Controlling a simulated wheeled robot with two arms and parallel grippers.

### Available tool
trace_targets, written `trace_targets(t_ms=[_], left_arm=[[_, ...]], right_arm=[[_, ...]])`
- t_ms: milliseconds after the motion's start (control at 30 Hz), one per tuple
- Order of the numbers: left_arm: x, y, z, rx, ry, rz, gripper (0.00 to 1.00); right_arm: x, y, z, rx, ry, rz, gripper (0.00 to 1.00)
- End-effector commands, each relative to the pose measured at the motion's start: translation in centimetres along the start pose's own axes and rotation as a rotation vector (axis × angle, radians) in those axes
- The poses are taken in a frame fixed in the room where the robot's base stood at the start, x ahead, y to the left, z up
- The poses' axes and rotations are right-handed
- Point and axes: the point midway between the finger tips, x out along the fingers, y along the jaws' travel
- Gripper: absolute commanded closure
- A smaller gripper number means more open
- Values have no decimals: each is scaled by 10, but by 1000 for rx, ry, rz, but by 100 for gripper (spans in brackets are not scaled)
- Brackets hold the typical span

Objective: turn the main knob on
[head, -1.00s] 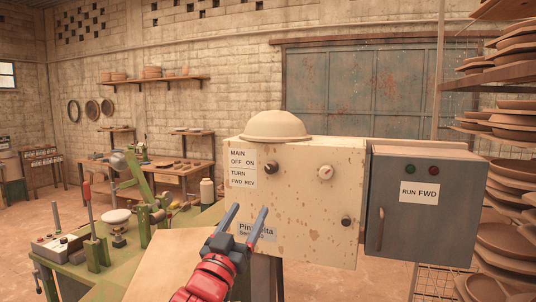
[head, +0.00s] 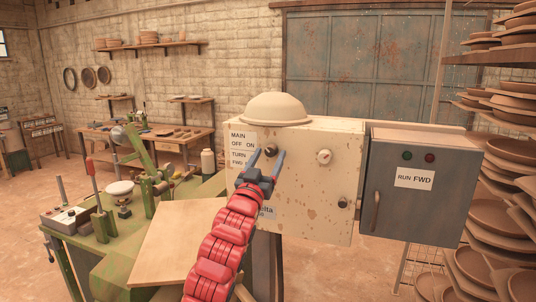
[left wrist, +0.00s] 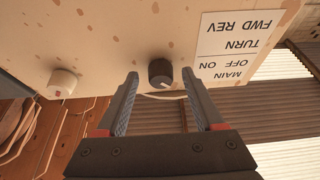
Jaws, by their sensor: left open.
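The cream control box (head: 300,205) has a label (head: 239,143) reading MAIN OFF ON, TURN FWD REV. A black knob (head: 271,149) sits just right of the label, and it also shows in the left wrist view (left wrist: 160,71) with a pale pointer mark. A white knob (head: 323,156) is to its right. My left gripper (head: 268,155) is open in front of the black knob. In the left wrist view, its fingertips (left wrist: 159,76) are on either side of the knob, with visible gaps. Touch with the panel cannot be told. My right gripper is not in view.
Another dark knob (head: 343,202) is at the box's lower right. A grey RUN FWD cabinet (head: 420,210) stands beside the box, with a handle on its front. A rounded lid or bowl (head: 276,110) rests on top. Racks of plates (head: 495,240) stand at right.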

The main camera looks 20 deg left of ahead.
Motion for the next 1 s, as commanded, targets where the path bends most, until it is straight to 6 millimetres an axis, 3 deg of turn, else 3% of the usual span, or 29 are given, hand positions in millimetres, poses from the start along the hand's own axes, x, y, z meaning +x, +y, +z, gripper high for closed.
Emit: trace_targets(t_ms=[233,267,633,1000], left_arm=[[1,0,1,0,-1,-1,31],[0,0,1,0,-1,-1,34],[0,0,0,0,-1,-1,100],[1,-1,-1,30,-3,11,100]], right_arm=[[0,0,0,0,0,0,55],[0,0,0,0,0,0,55],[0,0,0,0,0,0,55],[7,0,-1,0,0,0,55]])
